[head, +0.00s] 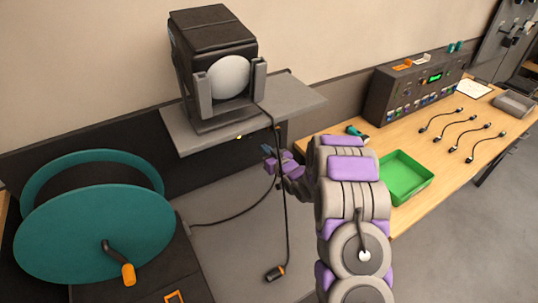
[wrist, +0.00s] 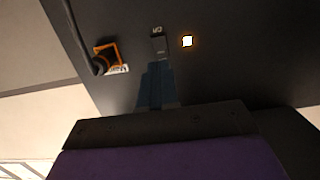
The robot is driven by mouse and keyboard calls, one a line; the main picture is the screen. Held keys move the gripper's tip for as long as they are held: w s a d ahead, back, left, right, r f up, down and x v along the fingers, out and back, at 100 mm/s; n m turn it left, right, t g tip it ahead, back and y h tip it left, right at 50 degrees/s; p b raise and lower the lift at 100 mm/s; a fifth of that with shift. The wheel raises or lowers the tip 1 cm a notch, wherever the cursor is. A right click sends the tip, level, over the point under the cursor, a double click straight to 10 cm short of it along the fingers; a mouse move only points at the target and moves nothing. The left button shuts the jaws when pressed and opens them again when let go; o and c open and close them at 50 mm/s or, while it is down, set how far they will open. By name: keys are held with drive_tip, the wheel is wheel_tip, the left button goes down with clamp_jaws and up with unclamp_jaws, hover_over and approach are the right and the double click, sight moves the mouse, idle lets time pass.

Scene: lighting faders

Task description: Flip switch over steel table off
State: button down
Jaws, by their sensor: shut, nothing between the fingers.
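In the wrist view a small dark switch (wrist: 159,45) with pale lettering sits on a dark panel (wrist: 230,70). A lit indicator (wrist: 187,41) glows to its right. My gripper (wrist: 157,68) is shut and empty, with its fingertips right at the lower end of the switch; I cannot tell whether they touch. The fingers hide part of the switch, and its position is unclear. In the head view my gripper (head: 267,152) is below the front of a grey shelf (head: 300,100), above a grey steel table (head: 235,225). The switch cannot be made out there.
A black lamp housing (head: 215,60) stands on the shelf. A cable with a plug (head: 275,272) hangs beside my gripper. An orange-framed socket (wrist: 107,55) holds a plug left of the switch. A teal reel (head: 95,230) is at left; a green tray (head: 405,177) sits on the wooden bench at right.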

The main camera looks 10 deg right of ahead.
sight(251, 135)
drive_tip(key=b+x, duration=0.2)
drive_tip(key=x, duration=0.7)
drive_tip(key=shift+w, duration=0.15)
